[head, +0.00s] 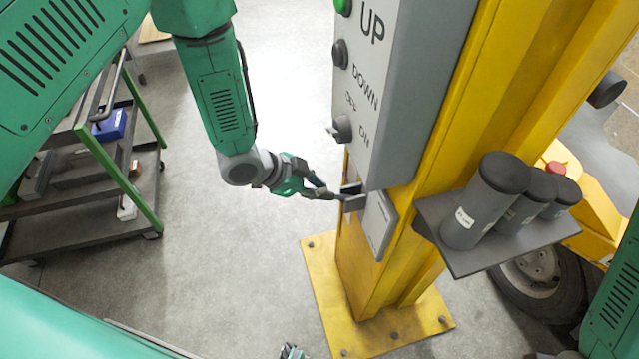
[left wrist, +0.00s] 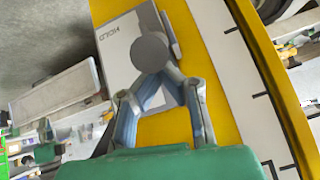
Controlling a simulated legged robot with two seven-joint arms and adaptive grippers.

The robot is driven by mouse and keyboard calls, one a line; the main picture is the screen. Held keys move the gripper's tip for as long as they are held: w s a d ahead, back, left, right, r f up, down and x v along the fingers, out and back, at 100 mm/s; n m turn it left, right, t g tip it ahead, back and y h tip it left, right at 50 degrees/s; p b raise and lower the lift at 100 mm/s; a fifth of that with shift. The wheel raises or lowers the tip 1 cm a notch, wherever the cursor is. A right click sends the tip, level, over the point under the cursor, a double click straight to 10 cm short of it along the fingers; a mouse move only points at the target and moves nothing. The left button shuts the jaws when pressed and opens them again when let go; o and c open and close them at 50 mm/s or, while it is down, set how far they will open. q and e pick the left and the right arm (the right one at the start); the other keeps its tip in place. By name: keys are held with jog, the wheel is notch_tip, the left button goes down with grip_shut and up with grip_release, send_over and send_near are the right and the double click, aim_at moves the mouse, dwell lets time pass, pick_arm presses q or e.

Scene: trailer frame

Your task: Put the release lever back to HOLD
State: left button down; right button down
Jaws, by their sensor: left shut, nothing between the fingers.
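The release lever's grey box (head: 380,224) is on the yellow post, below the control panel. In the left wrist view its pale face (left wrist: 122,40) carries the word HOLD. The lever's dark round knob (left wrist: 150,52) shows in front of that face, at my fingertips. My left gripper (head: 337,195) is shut and empty, its tips at a dark grey part beside the box. A small green and dark part at the head view's bottom edge may be my right gripper.
The control panel (head: 408,100) with UP, DOWN and OFF/ON controls hangs just above the left gripper. A shelf (head: 480,258) with several dark canisters juts from the post's right. A green-framed cart (head: 120,180) stands left. The floor between is clear.

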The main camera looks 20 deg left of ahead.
pick_arm(q)
jog(key=shift+s+f+b, duration=0.1)
jog(key=shift+f+b, duration=0.1)
jog(key=shift+b, duration=0.1)
jog(key=shift+s+a, duration=0.1)
jog(key=shift+a, duration=0.05)
jog(key=shift+f, duration=0.15)
jog(key=shift+s+a+f+b, duration=0.2)
jog(key=shift+a+f+b, duration=0.25)
jog(key=shift+b, duration=0.45)
notch_tip(320, 180, down, 10)
jog(key=s+a+t+h+b, duration=0.1)
jog(key=t+h+b, duration=0.4)
jog(key=b, duration=1.1)
jog(key=h, duration=0.2)
jog(key=shift+s+a+f+t+h, duration=0.2)
jog(key=shift+a+f+t+h, duration=0.05)
jog(key=shift+a+t+h, duration=0.1)
